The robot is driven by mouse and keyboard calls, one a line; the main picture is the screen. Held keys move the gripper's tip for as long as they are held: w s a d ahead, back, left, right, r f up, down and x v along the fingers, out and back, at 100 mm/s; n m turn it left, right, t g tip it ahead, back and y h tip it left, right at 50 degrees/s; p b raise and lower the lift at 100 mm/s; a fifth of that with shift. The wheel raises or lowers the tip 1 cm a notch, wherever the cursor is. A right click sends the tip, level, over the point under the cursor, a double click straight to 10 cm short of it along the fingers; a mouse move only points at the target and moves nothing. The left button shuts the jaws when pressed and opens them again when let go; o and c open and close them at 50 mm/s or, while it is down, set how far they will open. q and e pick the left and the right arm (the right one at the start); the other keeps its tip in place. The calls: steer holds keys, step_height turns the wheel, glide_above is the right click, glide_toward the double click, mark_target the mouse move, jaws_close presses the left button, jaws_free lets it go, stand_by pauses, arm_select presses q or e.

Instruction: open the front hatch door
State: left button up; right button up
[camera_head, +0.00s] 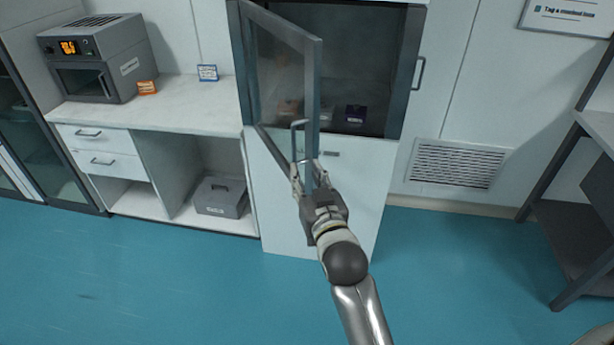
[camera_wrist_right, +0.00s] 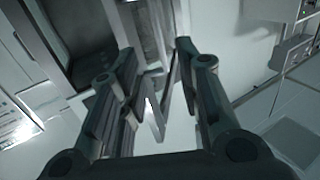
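The front hatch door (camera_head: 283,75) is a dark-framed glass panel on the tall cabinet in the head view. It stands swung out from the opening, hinged on the left side. Its bar handle (camera_head: 298,126) is near the lower free corner. My right gripper (camera_head: 309,172) is at that lower corner, just below the handle, with a finger on each side of the door frame. In the right wrist view the fingers (camera_wrist_right: 155,55) are spread, with a thin bent piece between them; contact cannot be told. My left gripper is not in view.
The cabinet interior (camera_head: 350,75) is visible with small boxes inside. A counter (camera_head: 185,105) with a grey oven (camera_head: 97,58) stands on the left. A wall vent (camera_head: 457,164) and a dark-legged table (camera_head: 545,185) are on the right. The blue floor (camera_head: 180,290) in front is clear.

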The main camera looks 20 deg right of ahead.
steer(key=shift+f, duration=0.1)
steer(key=shift+c, duration=1.3)
steer(key=d+f, duration=0.1)
steer(key=d+f+m+b, duration=0.1)
steer(key=f, duration=0.1)
steer(key=w+d+f+m+g+y+b, duration=0.1)
steer(key=shift+f, duration=0.4)
jaws_close()
steer(key=w+d+f+m+g+y+b, duration=0.1)
steer(key=d+f+m+y+b, duration=0.1)
steer(key=d+f+m, duration=0.3)
steer(key=s+d+r+m+t+y+b, duration=0.1)
steer(key=d+r+m+y+b, duration=0.15)
steer(key=d, duration=0.25)
steer(key=d+r+m+y+b, duration=0.1)
steer(key=d+m+y+b, duration=0.1)
steer(key=d+m, duration=0.25)
steer(key=w+a+p, duration=0.5)
steer(key=w+a, duration=0.2)
steer(key=w, duration=0.1)
steer(key=shift+w+r+n+p, duration=0.25)
steer(key=shift+w+n+p, duration=0.15)
